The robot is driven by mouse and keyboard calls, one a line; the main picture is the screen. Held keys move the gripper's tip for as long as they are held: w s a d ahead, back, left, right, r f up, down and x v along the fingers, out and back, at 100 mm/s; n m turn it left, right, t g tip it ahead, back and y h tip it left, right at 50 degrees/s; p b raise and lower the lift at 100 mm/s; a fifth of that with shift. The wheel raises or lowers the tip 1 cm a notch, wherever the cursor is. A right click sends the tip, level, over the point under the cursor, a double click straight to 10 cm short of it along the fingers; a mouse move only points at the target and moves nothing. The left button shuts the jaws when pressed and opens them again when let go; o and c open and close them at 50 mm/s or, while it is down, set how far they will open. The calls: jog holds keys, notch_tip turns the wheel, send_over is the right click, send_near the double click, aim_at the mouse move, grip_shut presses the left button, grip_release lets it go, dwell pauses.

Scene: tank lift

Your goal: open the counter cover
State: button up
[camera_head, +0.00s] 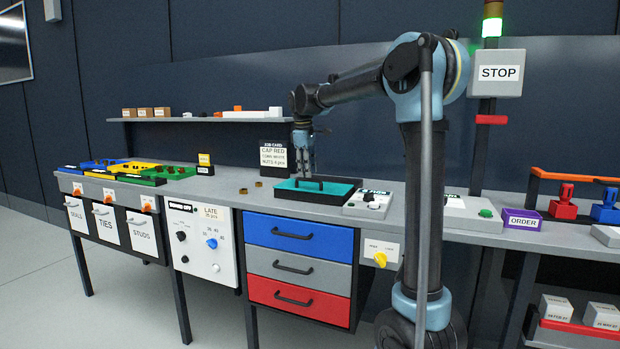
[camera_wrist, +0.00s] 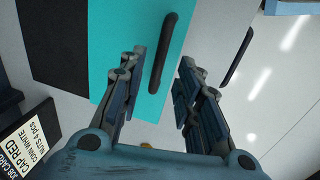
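A teal panel (camera_head: 342,190) with a black bar handle (camera_head: 308,180), apparently the counter cover, lies in a dark frame on the grey counter. In the wrist view the teal panel (camera_wrist: 118,62) and its handle (camera_wrist: 170,52) are close in front of the fingers. My gripper (camera_head: 305,172) points down over the panel. In the wrist view my gripper (camera_wrist: 164,58) is open, with the handle appearing between its two fingertips. I cannot tell whether a finger touches the handle.
A job card (camera_head: 272,160) stands behind the panel to the left. A grey control box (camera_head: 368,204) is just right of it. Colored trays (camera_head: 140,170) sit at the left end. A shelf (camera_head: 200,119) with small blocks hangs behind. A dark bar (camera_wrist: 237,56) lies to the right in the wrist view.

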jog(key=shift+w+d+f, duration=0.1)
jog(key=shift+w+f, duration=0.05)
jog(key=shift+f, duration=0.55)
jog(key=shift+w+f, duration=0.1)
jog(key=shift+f, duration=0.6)
grip_shut()
jog(key=shift+w, duration=0.1)
jog(key=w+d, duration=0.1)
jog(key=w, duration=0.2)
jog(key=w+d, duration=0.1)
jog(key=w, duration=0.3)
jog(key=w+d, duration=0.2)
jog(key=w, duration=0.2)
jog(key=shift+w, duration=0.15)
grip_release()
